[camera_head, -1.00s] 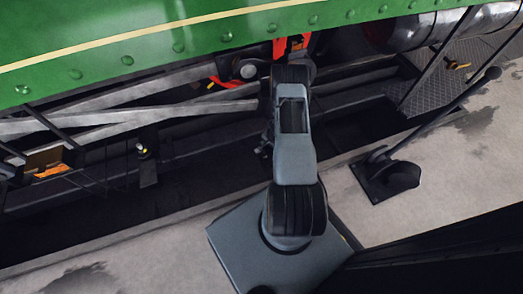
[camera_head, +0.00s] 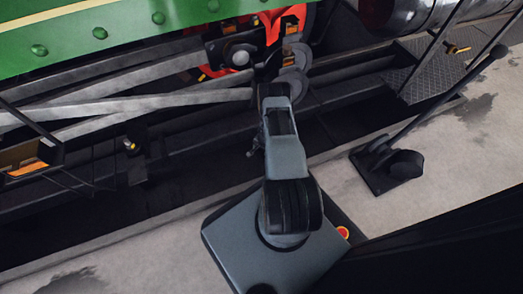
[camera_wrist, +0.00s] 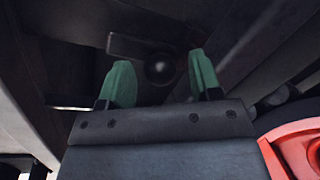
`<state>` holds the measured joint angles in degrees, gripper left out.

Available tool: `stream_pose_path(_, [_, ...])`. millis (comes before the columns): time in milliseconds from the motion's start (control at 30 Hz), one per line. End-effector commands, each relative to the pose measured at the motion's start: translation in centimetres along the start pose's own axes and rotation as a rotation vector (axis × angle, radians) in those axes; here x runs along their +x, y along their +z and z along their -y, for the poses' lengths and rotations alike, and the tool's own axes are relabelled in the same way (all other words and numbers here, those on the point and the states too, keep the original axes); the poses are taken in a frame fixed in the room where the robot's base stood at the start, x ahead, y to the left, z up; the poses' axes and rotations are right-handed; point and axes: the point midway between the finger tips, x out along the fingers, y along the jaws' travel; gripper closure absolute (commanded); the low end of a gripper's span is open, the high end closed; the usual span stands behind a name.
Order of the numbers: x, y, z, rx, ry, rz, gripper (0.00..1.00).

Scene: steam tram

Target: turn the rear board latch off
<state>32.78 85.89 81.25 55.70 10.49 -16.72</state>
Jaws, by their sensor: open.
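In the wrist view my gripper (camera_wrist: 160,85) is open, its two green fingertips spread apart. A round dark knob (camera_wrist: 159,69) shows between and beyond the fingertips, in front of a dark flat bar (camera_wrist: 130,46). The fingers do not appear closed on it. I cannot tell for sure whether this knob is the rear board latch, or which way it is set. In the head view my arm reaches to the tram's underside, and the gripper is hidden there.
The green tram side (camera_head: 120,28) overhangs dark frame beams and grey rods (camera_head: 130,105). Red parts (camera_head: 285,22) lie near my arm; a red curved part (camera_wrist: 295,148) is close right of my gripper. A floor lever (camera_head: 385,160) stands on the pale platform at right.

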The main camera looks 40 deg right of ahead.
Motion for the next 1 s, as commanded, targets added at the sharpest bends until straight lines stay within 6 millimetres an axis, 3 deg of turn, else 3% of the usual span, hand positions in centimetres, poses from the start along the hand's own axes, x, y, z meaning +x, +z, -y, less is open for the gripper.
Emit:
stream_pose_path(333, [0.20, 0.06, 0.03, 0.000, 0.000, 0.001, 0.43])
stream_pose_path(900, [0.18, 0.05, 0.02, 0.000, 0.000, 0.001, 0.97])
stream_pose_path(1000, [0.18, 0.05, 0.02, 0.000, 0.000, 0.001, 1.00])
